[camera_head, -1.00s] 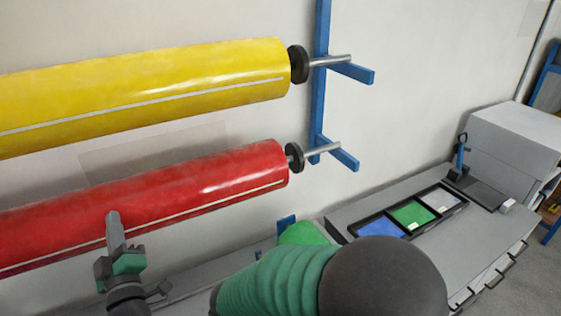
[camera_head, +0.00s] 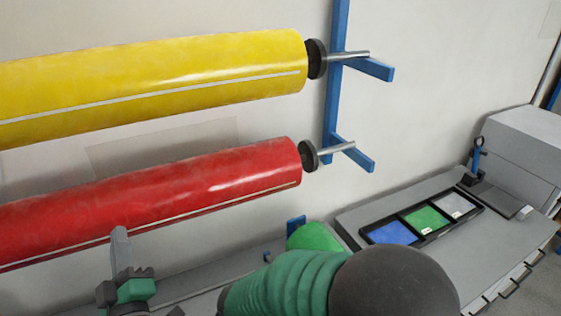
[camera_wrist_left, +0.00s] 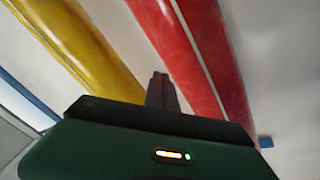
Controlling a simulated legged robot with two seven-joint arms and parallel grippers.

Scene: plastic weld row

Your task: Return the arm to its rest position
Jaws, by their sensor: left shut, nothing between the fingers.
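My left gripper (camera_head: 121,248) is at the lower left of the head view, in front of the lower edge of the red roll. Its fingers are together and hold nothing. In the left wrist view the closed fingers (camera_wrist_left: 161,90) point up between the yellow roll and the red roll. My own green and dark arm links fill the lower middle of the head view. My right gripper does not show.
A yellow roll (camera_head: 150,85) hangs above a red roll (camera_head: 160,200) on a blue rack (camera_head: 338,80). A grey bench (camera_head: 355,216) stands at right with a tray of blue, green and grey pieces (camera_head: 383,241). A small blue-handled tool (camera_head: 476,160) stands behind it.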

